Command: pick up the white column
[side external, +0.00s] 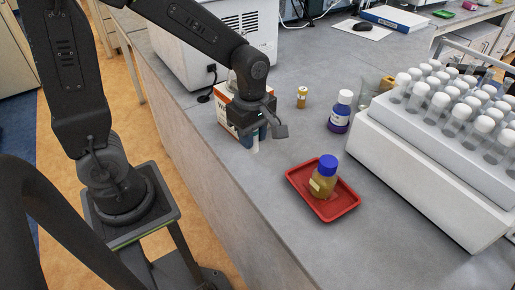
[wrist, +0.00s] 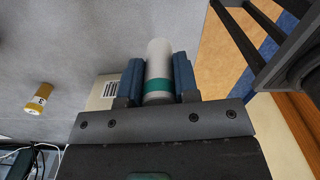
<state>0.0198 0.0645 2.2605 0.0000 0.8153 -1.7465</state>
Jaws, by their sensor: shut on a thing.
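The white column (wrist: 159,62) shows in the wrist view as a white cylinder with a green band. It lies between the blue finger pads of my gripper (wrist: 158,80), which is shut on it. In the side external view, my gripper (side external: 257,132) is low over the left part of the bench. The column's white lower end (side external: 255,147) shows just below the fingers there. The rest of it is hidden by the gripper. I cannot tell whether its end touches the bench.
An orange-and-white box (side external: 222,108) stands close behind my gripper. A small amber vial (side external: 302,97) and a purple bottle (side external: 340,112) stand to the right. A red tray (side external: 345,207) holds a blue-capped bottle (side external: 323,177). A white rack (side external: 400,160) of capped tubes fills the right.

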